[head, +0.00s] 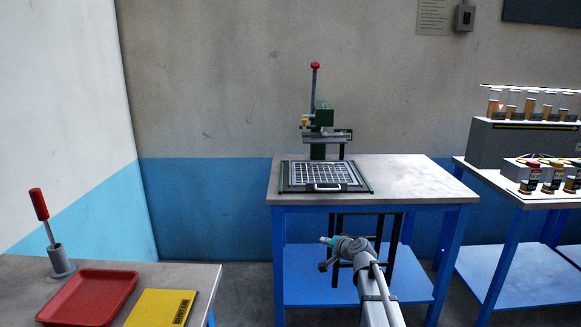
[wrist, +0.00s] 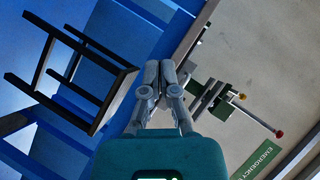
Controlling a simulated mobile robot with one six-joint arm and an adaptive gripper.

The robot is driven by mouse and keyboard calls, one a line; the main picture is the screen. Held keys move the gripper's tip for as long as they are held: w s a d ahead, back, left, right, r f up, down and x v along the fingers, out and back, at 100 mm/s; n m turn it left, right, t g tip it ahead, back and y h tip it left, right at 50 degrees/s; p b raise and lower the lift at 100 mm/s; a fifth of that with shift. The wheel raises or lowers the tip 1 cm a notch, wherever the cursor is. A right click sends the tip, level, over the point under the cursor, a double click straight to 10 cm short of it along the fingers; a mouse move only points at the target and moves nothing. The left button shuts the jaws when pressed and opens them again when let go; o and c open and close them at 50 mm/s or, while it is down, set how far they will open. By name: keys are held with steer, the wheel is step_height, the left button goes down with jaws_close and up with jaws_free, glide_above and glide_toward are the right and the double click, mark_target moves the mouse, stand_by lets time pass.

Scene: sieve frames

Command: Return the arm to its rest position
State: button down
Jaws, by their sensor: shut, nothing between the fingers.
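My arm (head: 372,285) reaches up from the bottom of the head view, in front of the middle table. Its teal end shows below the front edge of the tabletop, and the fingers are hard to make out there. In the wrist view my gripper (wrist: 160,70) has its two grey fingers together, with nothing held between them. It is clear of the furniture as far as I can see.
The middle blue table (head: 420,185) carries a sieve frame (head: 325,187) and a green press (head: 322,118). A dark stool (wrist: 115,95) stands under it. A bench at left holds a red tray (head: 88,298) and yellow booklet (head: 160,309). Jars stand on the right table.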

steer(key=s+f+n+g+h, duration=0.1)
steer(key=s+f+n+g, duration=0.3)
steer(key=s, duration=0.5)
steer(key=s+f+n+g+h, duration=0.1)
steer(key=s+f+g, duration=0.3)
steer(key=s, duration=0.5)
steer(key=s+d+f+n+g+h, duration=0.1)
steer(key=s+d+f+g+h, duration=0.15)
steer(key=s, duration=0.55)
steer(key=s+d+f+g+h, duration=0.1)
steer(key=s+d+g+h, duration=0.15)
steer(key=s, duration=0.45)
step_height(320, 180, up, 20)
steer(key=p, duration=2)
steer(key=shift+t+p, duration=0.35)
steer(key=shift+t, duration=0.05)
steer(key=shift+s+f, duration=0.1)
